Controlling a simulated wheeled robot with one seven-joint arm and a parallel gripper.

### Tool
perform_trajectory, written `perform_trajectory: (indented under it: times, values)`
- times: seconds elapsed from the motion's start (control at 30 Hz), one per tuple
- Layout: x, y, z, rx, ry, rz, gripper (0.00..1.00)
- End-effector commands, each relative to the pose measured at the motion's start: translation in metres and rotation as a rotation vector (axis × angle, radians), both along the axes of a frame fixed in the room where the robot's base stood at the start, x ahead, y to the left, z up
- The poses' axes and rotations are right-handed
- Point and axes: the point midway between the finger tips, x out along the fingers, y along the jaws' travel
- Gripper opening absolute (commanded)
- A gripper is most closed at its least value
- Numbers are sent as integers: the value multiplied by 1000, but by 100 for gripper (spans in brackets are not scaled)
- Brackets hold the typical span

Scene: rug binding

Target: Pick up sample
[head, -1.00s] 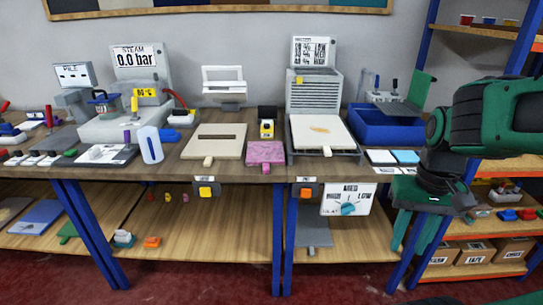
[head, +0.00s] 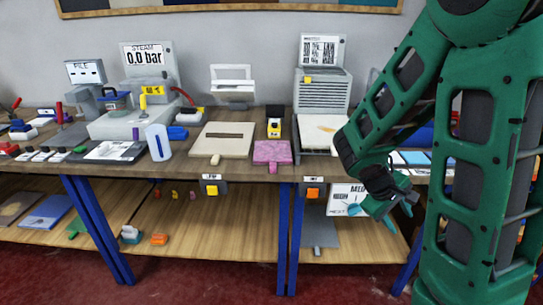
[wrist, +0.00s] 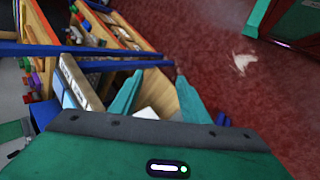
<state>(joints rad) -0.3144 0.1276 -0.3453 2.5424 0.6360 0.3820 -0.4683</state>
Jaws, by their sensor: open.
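No thing in view is clearly marked as the sample. A pink speckled piece (head: 271,151) lies flat at the bench's front edge, in front of a small yellow and black device.
The wooden bench (head: 235,172) carries a steam unit (head: 147,70), a beige board (head: 222,140) and a grey slatted machine (head: 321,92). Blue legs and a lower shelf (head: 225,225) stand below. Red floor is clear in front.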

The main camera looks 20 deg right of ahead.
Motion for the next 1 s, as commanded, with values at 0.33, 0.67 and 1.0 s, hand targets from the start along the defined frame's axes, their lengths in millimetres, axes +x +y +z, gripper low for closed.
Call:
perform_trajectory:
  times: [0.33,0.67,1.0]
  values:
    - [105,14,0,-477,201,571,42]
    - [206,119,12,-1014,413,1166,42]
    - [248,260,-2,-1503,595,1609,42]
